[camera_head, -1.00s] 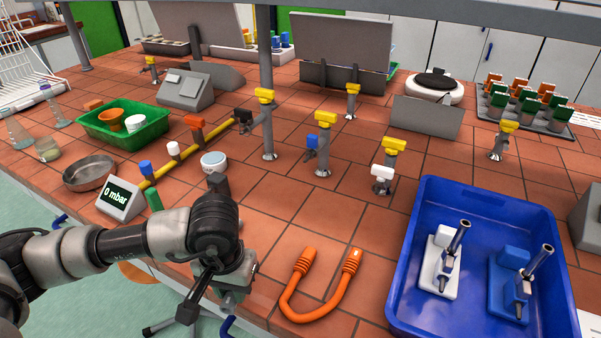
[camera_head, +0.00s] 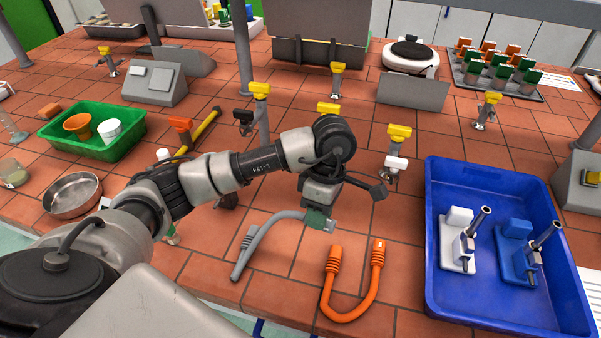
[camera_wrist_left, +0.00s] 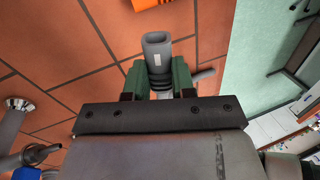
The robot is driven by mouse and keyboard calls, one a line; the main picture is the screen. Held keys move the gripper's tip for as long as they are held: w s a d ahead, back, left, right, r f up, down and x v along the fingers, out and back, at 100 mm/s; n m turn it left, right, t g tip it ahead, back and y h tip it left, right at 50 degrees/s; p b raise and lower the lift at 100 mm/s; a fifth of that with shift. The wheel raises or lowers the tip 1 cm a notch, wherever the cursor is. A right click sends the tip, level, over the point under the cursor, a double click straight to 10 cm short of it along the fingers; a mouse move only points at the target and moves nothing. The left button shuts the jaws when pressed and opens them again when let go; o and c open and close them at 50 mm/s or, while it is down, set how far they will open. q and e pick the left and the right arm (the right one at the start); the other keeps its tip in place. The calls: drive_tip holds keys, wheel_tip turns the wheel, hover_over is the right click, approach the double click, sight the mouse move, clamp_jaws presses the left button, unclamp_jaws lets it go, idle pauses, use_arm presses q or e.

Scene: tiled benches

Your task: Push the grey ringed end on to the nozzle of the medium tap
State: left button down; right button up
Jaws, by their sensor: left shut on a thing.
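My left gripper (camera_head: 318,220) is shut on a grey hose (camera_head: 268,226) near one ringed end, above the tiles. The hose curves down left to its other ringed end (camera_head: 242,262). In the left wrist view the green fingers (camera_wrist_left: 158,78) grip the ringed end (camera_wrist_left: 158,50), whose open mouth sticks out beyond them. The tap of middle height shows only its yellow handle (camera_head: 328,108); my left arm hides its nozzle. The hose end is apart from any nozzle I can see. My right gripper is not in view.
A taller yellow-handled tap (camera_head: 260,90) stands left and a shorter one (camera_head: 398,134) right. An orange hose (camera_head: 338,315) lies in front. A blue tray (camera_head: 436,240) with burners is at right. A green tray (camera_head: 60,150) is far left.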

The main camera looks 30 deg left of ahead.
use_arm(q)
drive_tip(key=w+a+r+n+t+h+p, duration=0.2)
drive_tip(key=w+a+n+t+h+p, duration=0.1)
drive_tip(key=n, duration=1.6)
drive_tip(key=a+t+h+p, duration=0.1)
drive_tip(key=a+h+p, duration=0.1)
drive_tip(key=a, duration=0.1)
drive_tip(key=shift+a+n+t, duration=0.2)
drive_tip(key=shift+n+t, duration=0.1)
drive_tip(key=shift+w, duration=0.1)
drive_tip(key=w+b, duration=0.1)
drive_tip(key=w, duration=0.1)
drive_tip(key=w+a+b, duration=0.1)
drive_tip(key=w, duration=0.2)
drive_tip(key=shift+w+a, duration=0.1)
drive_tip(key=shift+a, duration=0.1)
drive_tip(key=shift+w, duration=0.15)
